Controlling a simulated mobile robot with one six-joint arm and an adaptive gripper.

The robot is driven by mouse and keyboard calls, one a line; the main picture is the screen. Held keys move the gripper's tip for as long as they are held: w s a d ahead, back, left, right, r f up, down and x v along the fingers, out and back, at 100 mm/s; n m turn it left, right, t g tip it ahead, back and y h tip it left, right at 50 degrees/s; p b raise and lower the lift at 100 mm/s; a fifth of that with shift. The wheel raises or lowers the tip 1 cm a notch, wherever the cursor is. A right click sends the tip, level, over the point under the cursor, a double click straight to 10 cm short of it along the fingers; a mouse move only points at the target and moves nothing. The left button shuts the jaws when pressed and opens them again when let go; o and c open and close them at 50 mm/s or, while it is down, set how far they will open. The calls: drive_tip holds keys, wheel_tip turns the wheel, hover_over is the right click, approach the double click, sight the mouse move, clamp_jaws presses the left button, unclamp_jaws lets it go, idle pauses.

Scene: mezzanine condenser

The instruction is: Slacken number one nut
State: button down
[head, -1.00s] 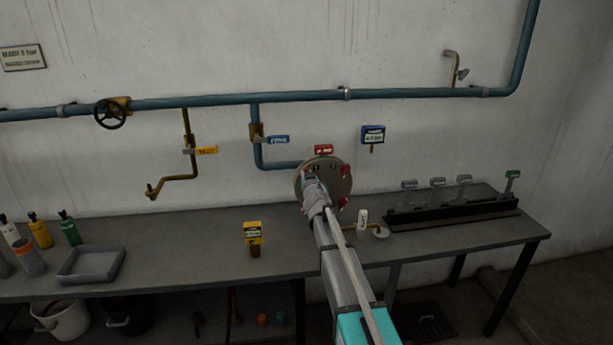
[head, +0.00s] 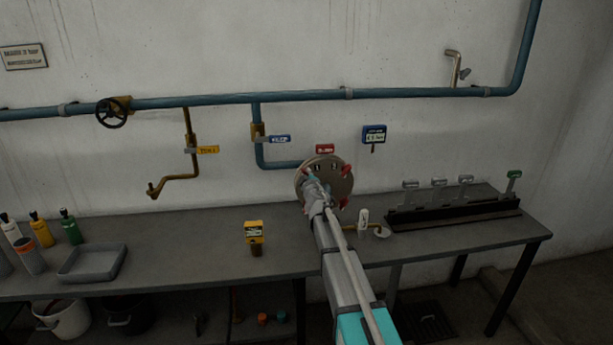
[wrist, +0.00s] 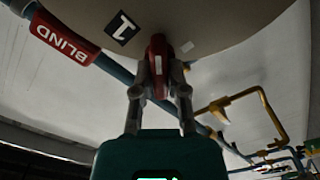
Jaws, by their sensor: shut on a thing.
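The round flange (head: 340,181) is fixed at the end of the blue pipe on the wall, and its pale disc (wrist: 205,22) fills the top of the wrist view. A black tag with a white 1 (wrist: 122,27) is on the disc beside a red nut (wrist: 158,60). My gripper (wrist: 160,88) is shut on this nut, one finger on each side. In the head view my gripper (head: 311,187) covers the flange's left side and hides that nut. Other red nuts show at the flange's right (head: 345,171) and lower right (head: 343,203).
A red BLIND tag (wrist: 65,37) sits close to the flange rim. The bench (head: 190,255) below holds a grey tray (head: 92,276), a yellow device (head: 254,232) and a black rack with levers (head: 455,213). Brown valve pipework (head: 178,181) hangs left of the flange.

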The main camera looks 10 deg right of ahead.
drive_tip(key=shift+w+n, duration=0.1)
drive_tip(key=shift+n, duration=0.2)
drive_tip(key=c, duration=0.7)
unclamp_jaws()
drive_tip(key=shift+o, duration=0.2)
drive_tip(key=s, duration=1.2)
drive_tip(key=shift+s+d, duration=0.1)
